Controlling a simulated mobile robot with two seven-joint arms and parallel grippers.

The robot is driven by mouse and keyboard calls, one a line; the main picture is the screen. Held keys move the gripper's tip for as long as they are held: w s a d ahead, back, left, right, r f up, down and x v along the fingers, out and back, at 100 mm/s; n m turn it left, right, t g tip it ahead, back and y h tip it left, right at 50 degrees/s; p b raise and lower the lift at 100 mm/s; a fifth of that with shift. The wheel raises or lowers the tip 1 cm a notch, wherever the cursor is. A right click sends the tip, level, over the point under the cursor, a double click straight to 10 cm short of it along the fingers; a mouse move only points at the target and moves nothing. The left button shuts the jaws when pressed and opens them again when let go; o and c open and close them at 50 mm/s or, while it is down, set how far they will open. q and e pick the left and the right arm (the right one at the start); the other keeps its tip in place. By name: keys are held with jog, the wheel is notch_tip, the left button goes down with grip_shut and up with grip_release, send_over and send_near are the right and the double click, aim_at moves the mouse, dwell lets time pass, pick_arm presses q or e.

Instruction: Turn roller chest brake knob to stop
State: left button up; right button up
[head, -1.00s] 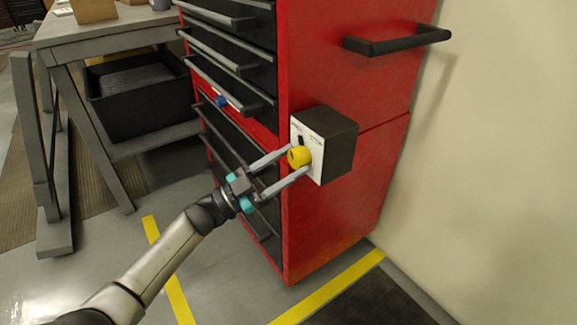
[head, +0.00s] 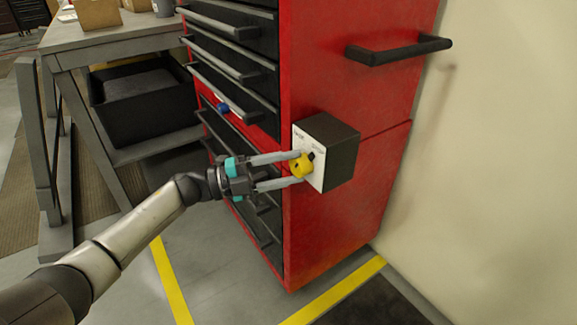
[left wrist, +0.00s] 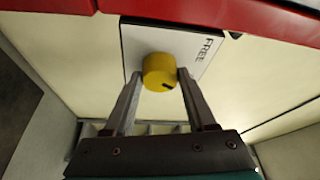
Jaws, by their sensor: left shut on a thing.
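The red roller chest (head: 345,215) carries a dark brake box (head: 343,150) with a white label plate (head: 313,132) on its side. The yellow brake knob (head: 301,166) stands out from the plate, with a black mark at its upper right in the head view. My left gripper (head: 298,168) is shut on the knob, one finger above and one below it. In the left wrist view the knob (left wrist: 159,72) sits between the fingertips, its dark mark toward the lower right. The word FREE shows on the plate (left wrist: 190,45) there; the other label is too small to read surely. My right gripper is out of view.
A black side handle (head: 400,48) juts from the chest above the box. Drawer handles (head: 235,68) line its front. A grey workbench (head: 110,40) with a black bin (head: 145,105) stands at left. A pale wall (head: 510,150) is close at right.

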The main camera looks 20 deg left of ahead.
pick_arm(q)
jog(key=shift+r+m+g+y+p, duration=0.1)
jog(key=shift+m+g+y+p, duration=0.25)
jog(key=shift+m, duration=0.95)
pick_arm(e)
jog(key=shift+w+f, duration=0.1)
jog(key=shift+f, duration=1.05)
pick_arm(q)
jog(key=o, duration=1.4)
jog(key=shift+c, duration=0.2)
jog(key=shift+a, duration=0.15)
jog(key=shift+s+a, duration=0.2)
jog(key=shift+a, duration=0.1)
jog(key=p+v, duration=0.2)
jog(key=v, duration=1.2)
jog(key=shift+a+p, duration=0.15)
jog(key=shift+p, duration=0.25)
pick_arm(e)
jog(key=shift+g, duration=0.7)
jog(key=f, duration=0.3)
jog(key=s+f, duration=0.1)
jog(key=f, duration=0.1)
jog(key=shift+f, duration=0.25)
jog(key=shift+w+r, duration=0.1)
